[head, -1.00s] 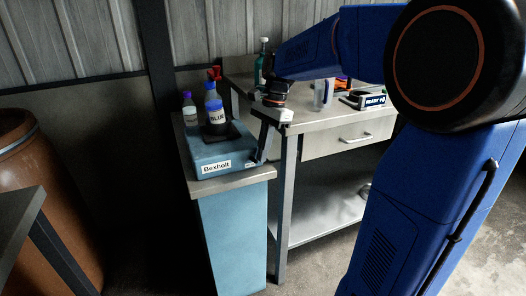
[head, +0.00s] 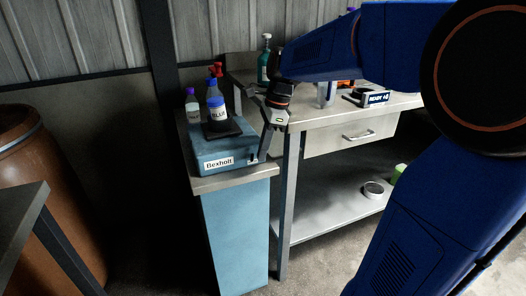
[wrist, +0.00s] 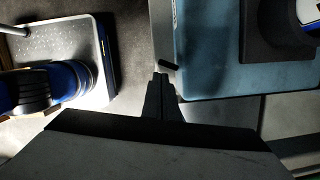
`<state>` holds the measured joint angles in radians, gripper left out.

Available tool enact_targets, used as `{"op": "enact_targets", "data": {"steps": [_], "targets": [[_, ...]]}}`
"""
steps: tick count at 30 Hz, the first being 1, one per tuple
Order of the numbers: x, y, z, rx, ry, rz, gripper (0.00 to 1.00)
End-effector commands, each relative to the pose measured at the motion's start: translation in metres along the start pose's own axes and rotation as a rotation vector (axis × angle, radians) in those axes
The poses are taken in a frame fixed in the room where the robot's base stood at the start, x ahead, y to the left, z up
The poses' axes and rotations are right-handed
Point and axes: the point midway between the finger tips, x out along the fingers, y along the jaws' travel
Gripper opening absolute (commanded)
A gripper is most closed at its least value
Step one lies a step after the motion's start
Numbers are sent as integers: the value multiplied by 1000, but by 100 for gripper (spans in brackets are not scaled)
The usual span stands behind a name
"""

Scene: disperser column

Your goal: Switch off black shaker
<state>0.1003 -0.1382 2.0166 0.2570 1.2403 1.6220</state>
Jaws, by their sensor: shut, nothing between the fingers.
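The shaker is a light blue box (head: 222,152) labelled "Bexholt", with a black platform (head: 222,129) on top; only the platform is black. It stands on a blue cabinet with a grey top. A bottle labelled "BLUE" (head: 217,112) sits on the platform. My gripper (head: 264,157) points down at the box's right front corner, fingers shut and empty. In the wrist view the shut fingertips (wrist: 160,76) are close beside a small dark lever-like part (wrist: 169,65) at the box's edge. I cannot tell whether they touch it, or its on/off position.
A metal workbench (head: 340,115) with a drawer stands right of the cabinet. It carries a green bottle (head: 264,62), a clear container (head: 326,93) and a device reading "READY" (head: 372,96). Another bottle (head: 192,104) stands behind the shaker. An orange-brown barrel (head: 40,190) is at left.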

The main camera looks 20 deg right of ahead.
Motion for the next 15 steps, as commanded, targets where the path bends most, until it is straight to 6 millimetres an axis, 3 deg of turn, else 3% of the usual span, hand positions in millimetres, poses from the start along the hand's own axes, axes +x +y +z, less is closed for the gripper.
{"op": "enact_targets", "data": {"steps": [15], "targets": [[0,-12,-2,-1,0,1,0]]}}
